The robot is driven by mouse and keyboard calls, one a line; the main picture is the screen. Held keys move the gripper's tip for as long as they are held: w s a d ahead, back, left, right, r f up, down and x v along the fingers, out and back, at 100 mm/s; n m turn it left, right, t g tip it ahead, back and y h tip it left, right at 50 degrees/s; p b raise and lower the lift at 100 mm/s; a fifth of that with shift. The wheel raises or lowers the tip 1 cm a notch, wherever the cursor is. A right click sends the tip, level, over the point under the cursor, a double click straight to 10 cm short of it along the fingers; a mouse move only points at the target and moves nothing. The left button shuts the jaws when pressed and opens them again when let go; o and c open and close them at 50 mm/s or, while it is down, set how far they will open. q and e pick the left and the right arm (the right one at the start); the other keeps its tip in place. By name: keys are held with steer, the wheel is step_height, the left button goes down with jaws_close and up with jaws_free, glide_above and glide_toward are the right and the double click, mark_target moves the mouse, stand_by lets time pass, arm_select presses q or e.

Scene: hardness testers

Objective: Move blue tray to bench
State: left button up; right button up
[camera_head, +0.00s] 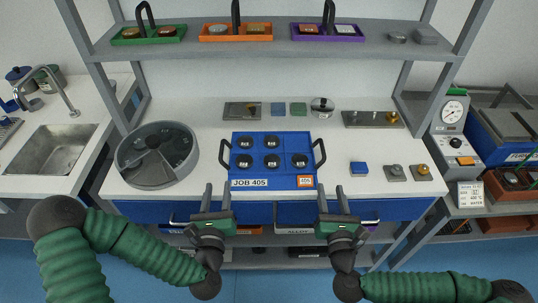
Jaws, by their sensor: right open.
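The blue tray (272,144) sits on the white bench top (200,115), near its front middle. It carries several round metal samples in wells, a "JOB 405" label and an orange tag on its front. A dark handle stands at its left side and another at its right side. My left gripper (217,197) is in front of the tray's left end, apart from it, with its fingers spread and empty. My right gripper (332,201) is in front of the tray's right end, also apart from it, open and empty.
A round grey sectioned dish (157,155) stands left of the tray. A shelf (275,43) above holds green, orange and purple trays. A sink (55,148) is far left, a gauge tester (453,120) far right.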

arm_select(q)
glide_toward(223, 141)
steer(key=w, duration=0.5)
steer(key=w+f, duration=0.1)
steer(key=w, duration=0.2)
steer(key=shift+w+a, duration=0.1)
steer(key=shift+a, duration=0.1)
arm_select(e)
glide_toward(321, 140)
steer(key=w, duration=0.4)
steer(key=w+f, duration=0.1)
steer(key=w, duration=0.2)
steer(key=shift+a, duration=0.25)
arm_select(q)
steer(key=shift+c, duration=0.5)
arm_select(e)
steer(key=shift+s, duration=0.1)
steer(key=shift+c, duration=0.4)
arm_select(q)
steer(key=c, duration=0.7)
arm_select(e)
steer(key=c, duration=0.7)
arm_select(q)
jaws_close()
arm_select(e)
steer(key=shift+d, duration=0.1)
jaws_close()
